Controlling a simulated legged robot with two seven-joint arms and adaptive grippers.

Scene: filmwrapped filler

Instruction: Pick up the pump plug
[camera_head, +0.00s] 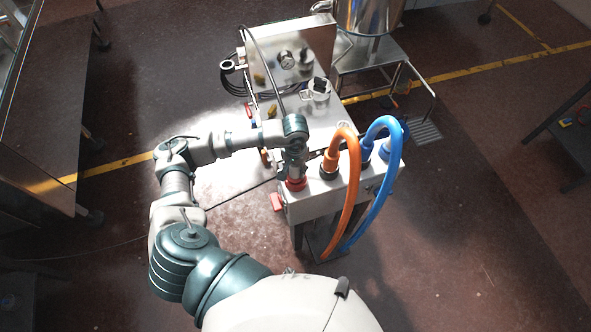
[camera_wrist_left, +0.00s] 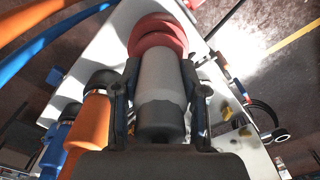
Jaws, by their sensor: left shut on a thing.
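The pump plug shows in the left wrist view as a grey cylinder (camera_wrist_left: 160,82) with a dark end, between my fingers. A red ring (camera_wrist_left: 158,35) is at its far end; the ring also shows in the head view (camera_head: 296,184) at the left end of the white pump box (camera_head: 325,205). My left gripper (camera_head: 296,168) points down over this end, shut on the plug. The plug appears upright and in line with the red ring; I cannot tell whether it is still seated. My right gripper is not in view.
An orange hose (camera_head: 350,185) and a blue hose (camera_head: 383,195) loop up from the box just right of my gripper. A metal vessel (camera_head: 368,15) is at the back. Open floor lies to the left.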

